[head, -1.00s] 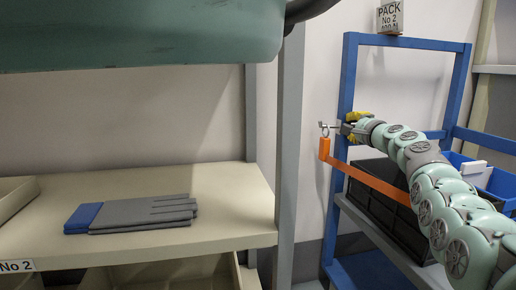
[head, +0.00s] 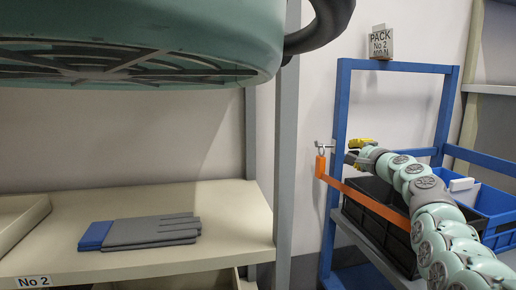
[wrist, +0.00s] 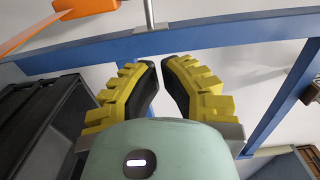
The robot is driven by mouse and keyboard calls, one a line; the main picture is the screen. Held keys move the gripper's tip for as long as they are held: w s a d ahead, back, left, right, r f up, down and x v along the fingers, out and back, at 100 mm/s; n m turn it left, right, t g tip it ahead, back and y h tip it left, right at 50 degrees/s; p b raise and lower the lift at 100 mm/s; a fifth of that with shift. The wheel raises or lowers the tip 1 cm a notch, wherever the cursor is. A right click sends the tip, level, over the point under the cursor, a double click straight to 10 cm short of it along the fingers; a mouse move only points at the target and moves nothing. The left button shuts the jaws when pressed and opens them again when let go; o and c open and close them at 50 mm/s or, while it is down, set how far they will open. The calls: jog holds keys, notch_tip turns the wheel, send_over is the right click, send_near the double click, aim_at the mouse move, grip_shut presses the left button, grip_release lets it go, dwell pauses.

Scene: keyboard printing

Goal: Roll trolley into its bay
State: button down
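The trolley (head: 341,100) is a blue frame with grey shelf decks at the right of the head view, close to the pale wall. Its blue bar also crosses the top of the wrist view (wrist: 220,36). My gripper (head: 350,157) is beside the trolley's left upright, its yellow fingers just right of it. In the wrist view my gripper (wrist: 160,65) has its fingertips a narrow gap apart, with nothing seen between them. The bar lies beyond the tips; contact cannot be told. An orange strap (head: 368,203) runs from a wall hook (head: 321,146) across the trolley's front.
A black crate (head: 378,219) and a blue bin (head: 500,205) sit on the trolley. A "PACK No 2" sign (head: 381,43) is above it.

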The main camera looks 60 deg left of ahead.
jog(key=shift+s+d+p, duration=0.2)
jog(key=shift+d+p, duration=0.15)
jog(key=shift+d, duration=0.35)
jog(key=p+v, duration=0.5)
jog(key=v, duration=0.2)
jog(key=shift+d, duration=0.25)
jog(key=shift+w+r, duration=0.1)
jog(key=shift+r, duration=0.1)
